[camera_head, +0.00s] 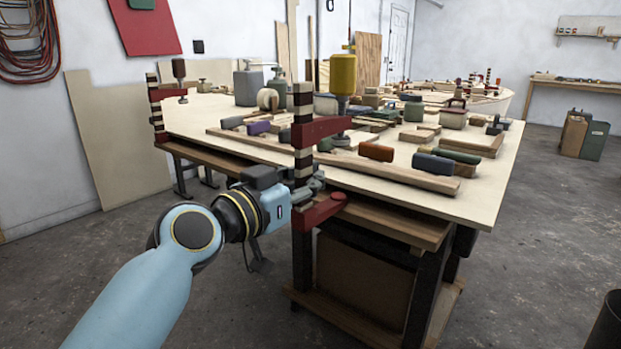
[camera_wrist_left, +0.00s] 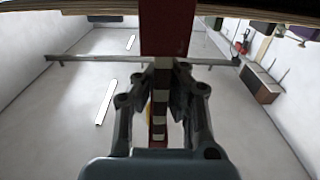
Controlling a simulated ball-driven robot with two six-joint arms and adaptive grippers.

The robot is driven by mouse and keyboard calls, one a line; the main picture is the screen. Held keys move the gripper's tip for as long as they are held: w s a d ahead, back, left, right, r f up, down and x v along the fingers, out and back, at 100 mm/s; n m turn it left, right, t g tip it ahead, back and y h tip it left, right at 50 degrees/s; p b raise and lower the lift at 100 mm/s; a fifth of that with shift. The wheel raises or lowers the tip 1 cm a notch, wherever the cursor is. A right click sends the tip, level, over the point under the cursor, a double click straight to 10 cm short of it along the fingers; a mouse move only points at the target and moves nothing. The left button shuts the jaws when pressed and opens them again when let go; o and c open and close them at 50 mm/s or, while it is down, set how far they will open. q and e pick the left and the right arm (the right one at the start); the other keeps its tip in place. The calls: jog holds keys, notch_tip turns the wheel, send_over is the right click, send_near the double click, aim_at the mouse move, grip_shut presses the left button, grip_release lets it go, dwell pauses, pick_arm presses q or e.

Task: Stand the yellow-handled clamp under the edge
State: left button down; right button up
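The yellow-handled clamp (camera_head: 303,101) stands upright at the near edge of the workbench (camera_head: 478,207). It has a dark and pale striped bar, red jaws and a yellow handle (camera_head: 343,73) on top. The upper jaw reaches over the benchtop and the lower jaw lies below it. I cannot tell whether either jaw touches the wood. My left gripper (camera_head: 308,189) is shut on the striped bar between the jaws. In the left wrist view its fingers (camera_wrist_left: 161,92) flank the bar, with a red jaw (camera_wrist_left: 166,28) beyond. My right gripper is out of view.
Another red-jawed clamp (camera_head: 157,108) with a brown handle stands at the bench's left edge. Wooden strips (camera_head: 395,174), an orange-handled block (camera_head: 376,152) and several tools crowd the benchtop. A lower shelf and dark legs are beneath. Grey floor (camera_head: 540,235) is open to the right.

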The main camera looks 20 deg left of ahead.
pick_arm(q)
jog(key=shift+w, duration=0.35)
dwell(0.3)
jog(key=shift+r+b, duration=0.1)
jog(key=shift+b, duration=0.3)
jog(key=shift+w, duration=0.1)
dwell(0.5)
jog(key=shift+b+x, duration=0.6)
jog(key=shift+x, duration=1.5)
jog(key=shift+d, duration=0.1)
jog(key=shift+w, duration=0.15)
jog(key=shift+b+x, duration=0.8)
jog(key=shift+x, duration=1.55)
jog(key=c, duration=2)
grip_release()
jog(key=shift+c, duration=0.2)
